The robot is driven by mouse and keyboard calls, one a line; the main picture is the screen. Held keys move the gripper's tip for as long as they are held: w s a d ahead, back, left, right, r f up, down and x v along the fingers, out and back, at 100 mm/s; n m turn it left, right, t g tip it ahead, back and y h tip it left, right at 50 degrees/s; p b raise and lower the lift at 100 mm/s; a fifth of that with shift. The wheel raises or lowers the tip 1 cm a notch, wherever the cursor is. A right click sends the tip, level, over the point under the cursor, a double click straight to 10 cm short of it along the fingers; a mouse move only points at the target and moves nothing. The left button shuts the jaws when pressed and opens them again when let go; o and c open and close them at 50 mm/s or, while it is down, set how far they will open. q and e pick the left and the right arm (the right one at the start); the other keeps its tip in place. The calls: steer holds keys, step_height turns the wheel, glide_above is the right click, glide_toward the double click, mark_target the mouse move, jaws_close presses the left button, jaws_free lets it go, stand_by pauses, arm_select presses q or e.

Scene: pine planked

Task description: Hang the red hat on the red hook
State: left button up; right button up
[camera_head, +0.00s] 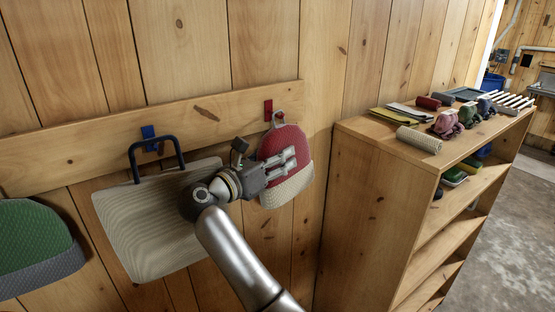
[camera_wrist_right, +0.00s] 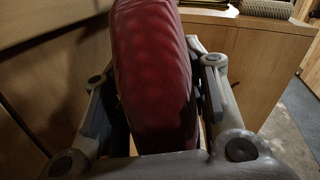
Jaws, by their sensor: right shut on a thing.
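The red hat (camera_head: 280,143) has a cream lower band and a small loop at its top. It is in front of the wall board, just below the red hook (camera_head: 268,108). Its loop is at the hook; I cannot tell if the loop is around it or only in front. My right gripper (camera_head: 291,160) is shut on the hat from the left. In the right wrist view the red hat (camera_wrist_right: 155,70) fills the gap between both fingers (camera_wrist_right: 155,95). My left gripper is not in view.
A beige bag (camera_head: 150,240) with a dark blue handle hangs at the blue hook (camera_head: 149,135), behind my right arm. A green and grey hat (camera_head: 35,235) is at the far left. A wooden shelf unit (camera_head: 375,190) with rolls, cloths and other items stands close on the right.

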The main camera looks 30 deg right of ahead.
stand_by(0.3)
steer(key=o, duration=1.1)
